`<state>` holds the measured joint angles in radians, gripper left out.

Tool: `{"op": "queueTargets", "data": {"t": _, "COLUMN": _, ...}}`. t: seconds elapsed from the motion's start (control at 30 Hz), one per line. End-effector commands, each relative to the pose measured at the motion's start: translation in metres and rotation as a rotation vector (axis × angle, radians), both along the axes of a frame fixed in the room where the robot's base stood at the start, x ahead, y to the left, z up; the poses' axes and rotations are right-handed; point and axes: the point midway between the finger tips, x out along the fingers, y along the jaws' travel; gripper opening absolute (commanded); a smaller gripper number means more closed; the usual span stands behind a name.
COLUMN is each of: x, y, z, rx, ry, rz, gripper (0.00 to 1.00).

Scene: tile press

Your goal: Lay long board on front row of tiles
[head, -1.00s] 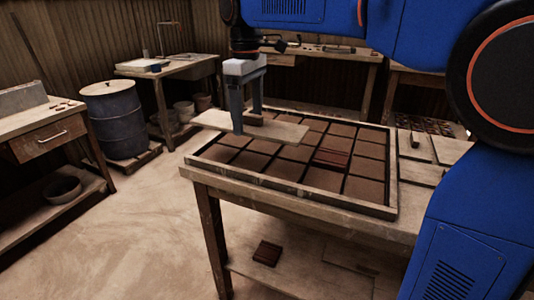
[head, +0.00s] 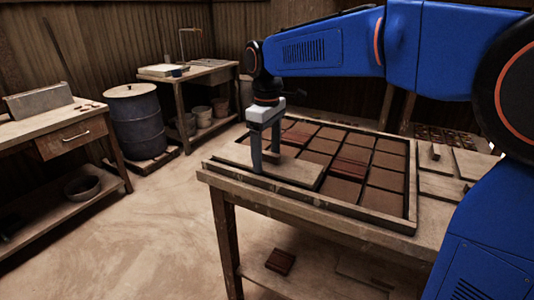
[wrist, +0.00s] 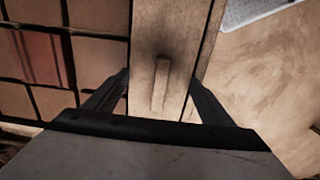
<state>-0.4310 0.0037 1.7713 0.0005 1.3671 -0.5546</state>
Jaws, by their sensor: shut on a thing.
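The long board (head: 302,173), pale wood with a small raised handle strip (wrist: 161,85), is low over the left part of the front row of tiles. I cannot tell whether it touches them. My gripper (head: 265,162) is shut on the board, with one finger on each side in the wrist view (wrist: 160,82). The tiles (head: 386,179) lie in a dark grid inside a wooden frame (head: 340,208) on the table. Front-row tiles to the right of the board are uncovered. The tiles under the board are hidden.
Loose boards (head: 440,187) lie on the table right of the frame. A dark red tile stack (head: 281,262) sits on the shelf below. A blue barrel (head: 137,122) and side benches (head: 60,125) stand at the left, with open floor between.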

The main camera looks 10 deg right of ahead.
Motion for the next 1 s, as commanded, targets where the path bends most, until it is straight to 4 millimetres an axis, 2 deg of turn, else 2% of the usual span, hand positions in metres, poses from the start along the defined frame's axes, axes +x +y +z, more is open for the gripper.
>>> {"op": "queueTargets", "data": {"t": 0.63, "x": 0.000, "y": 0.000, "z": -0.016, "rx": -0.003, "ry": 0.006, "rz": 0.000, "gripper": 0.46}}
{"op": "queueTargets", "data": {"t": 0.67, "x": -0.001, "y": 0.000, "z": -0.016, "rx": -0.004, "ry": 0.007, "rz": 0.000, "gripper": 0.79}}
{"op": "queueTargets", "data": {"t": 0.73, "x": -0.001, "y": 0.000, "z": -0.017, "rx": -0.004, "ry": 0.008, "rz": 0.001, "gripper": 0.95}}
{"op": "queueTargets", "data": {"t": 1.0, "x": -0.001, "y": 0.001, "z": -0.017, "rx": -0.004, "ry": 0.011, "rz": 0.002, "gripper": 0.95}}
